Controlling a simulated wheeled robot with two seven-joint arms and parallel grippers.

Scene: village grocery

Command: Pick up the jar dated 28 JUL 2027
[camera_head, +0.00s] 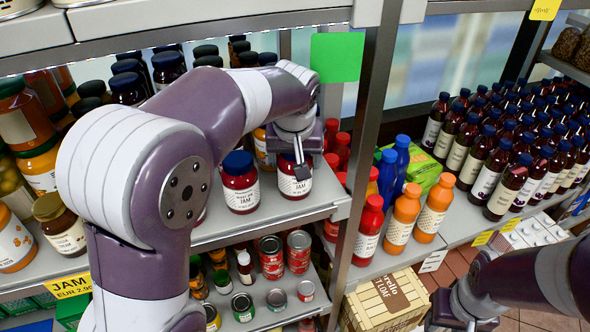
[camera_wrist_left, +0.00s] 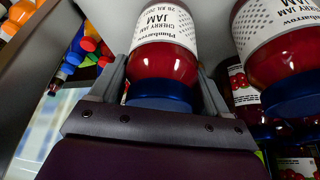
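A red cherry jam jar with a blue lid (camera_head: 294,184) stands at the front edge of the middle shelf. In the left wrist view this jar (camera_wrist_left: 165,58) lies between the fingers of my left gripper (camera_wrist_left: 160,80). My left gripper (camera_head: 299,160) is open around the jar's lid end, with a slight gap visible beside the lid. A second, similar jam jar (camera_head: 240,185) stands to the left; it also shows in the left wrist view (camera_wrist_left: 282,55). My right gripper (camera_head: 455,308) is at the lower right, its fingers unclear.
A shelf post (camera_head: 372,130) rises just right of the jar. Beyond it stand orange bottles (camera_head: 405,215), blue bottles (camera_head: 388,178) and many dark bottles (camera_head: 480,155). Cans (camera_head: 271,257) fill the shelf below. An upper shelf edge (camera_head: 200,32) runs above. A crate (camera_head: 390,302) stands low right.

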